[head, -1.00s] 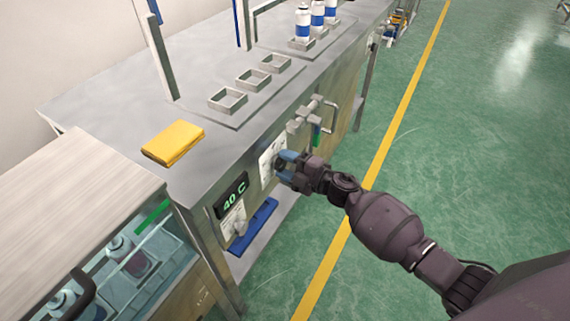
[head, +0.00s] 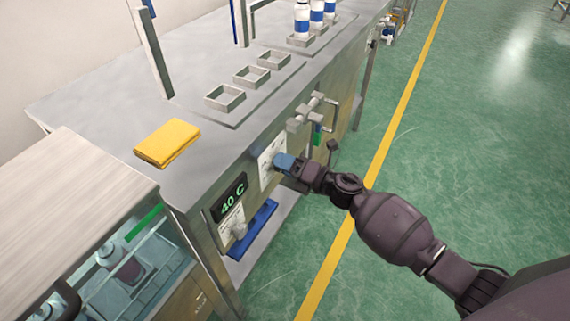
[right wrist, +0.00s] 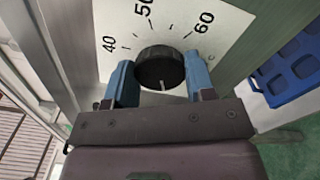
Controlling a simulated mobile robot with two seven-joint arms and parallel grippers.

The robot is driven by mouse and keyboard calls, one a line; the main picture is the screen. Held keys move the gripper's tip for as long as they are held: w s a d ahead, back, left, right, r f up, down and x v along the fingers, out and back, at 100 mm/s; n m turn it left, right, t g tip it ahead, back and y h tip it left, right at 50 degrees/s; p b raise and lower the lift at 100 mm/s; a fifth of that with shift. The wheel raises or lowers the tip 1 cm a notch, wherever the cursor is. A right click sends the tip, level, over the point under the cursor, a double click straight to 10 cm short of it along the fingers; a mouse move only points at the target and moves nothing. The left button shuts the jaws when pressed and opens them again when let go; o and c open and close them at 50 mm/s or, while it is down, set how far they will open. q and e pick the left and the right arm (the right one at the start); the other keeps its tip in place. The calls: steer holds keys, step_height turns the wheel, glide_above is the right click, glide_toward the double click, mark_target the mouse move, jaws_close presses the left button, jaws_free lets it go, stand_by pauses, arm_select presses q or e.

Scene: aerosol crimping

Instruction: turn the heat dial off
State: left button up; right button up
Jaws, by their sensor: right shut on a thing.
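The heat dial (right wrist: 160,68) is a round black knob on a white scale plate (right wrist: 115,22) marked 40, 50 and 60. A small white mark on the knob points toward the bottom of the right wrist view, away from the numbers. My right gripper (head: 284,162) is at the plate on the bench's front panel. Its blue fingers (right wrist: 160,80) are shut on the dial, one on each side. In the head view the hand hides the knob. A dark display (head: 229,197) left of the plate reads 40 C in green. My left gripper is not in view.
A folded yellow cloth (head: 167,142) lies on the bench top (head: 110,105). A pipe with a handle (head: 313,110) sticks out right of the dial. A glass-fronted tank (head: 130,265) holding cans stands at left. A blue item (head: 253,230) is below the display.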

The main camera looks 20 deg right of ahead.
steer(key=shift+n, duration=0.4)
steer(key=o, duration=0.9)
steer(key=v, duration=1.1)
steer(key=shift+p, duration=0.4)
